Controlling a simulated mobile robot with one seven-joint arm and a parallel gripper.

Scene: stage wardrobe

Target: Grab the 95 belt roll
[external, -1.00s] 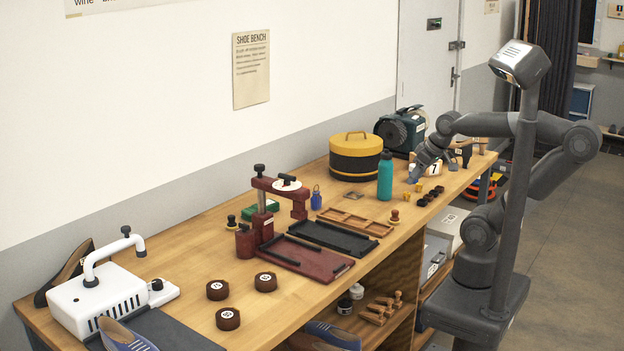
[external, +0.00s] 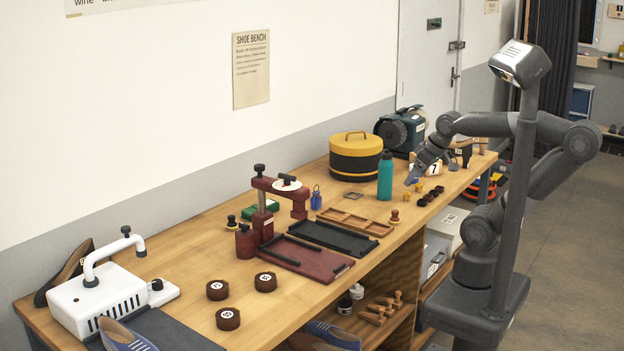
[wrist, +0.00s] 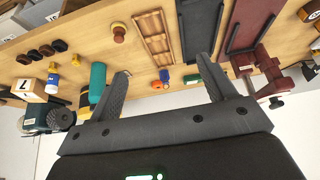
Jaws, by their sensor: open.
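Three dark brown belt rolls with white round labels lie on the bench's near half: one at left (external: 217,290), one at right (external: 265,282) and one nearest the front edge (external: 228,319). The label numbers are too small to read surely, so I cannot tell which is the 95 roll. My gripper (external: 411,181) is far from them, above the bench's far end near the teal bottle (external: 385,176). In the wrist view my gripper (wrist: 163,72) is open with nothing between its fingers. A brown roll (wrist: 306,12) shows at the upper right corner there.
A maroon press (external: 263,222) with a red base tray, a black tray (external: 333,238) and a wooden tray (external: 354,222) stand between my gripper and the rolls. A white machine (external: 98,296) stands left of the rolls. Bare wood surrounds the rolls.

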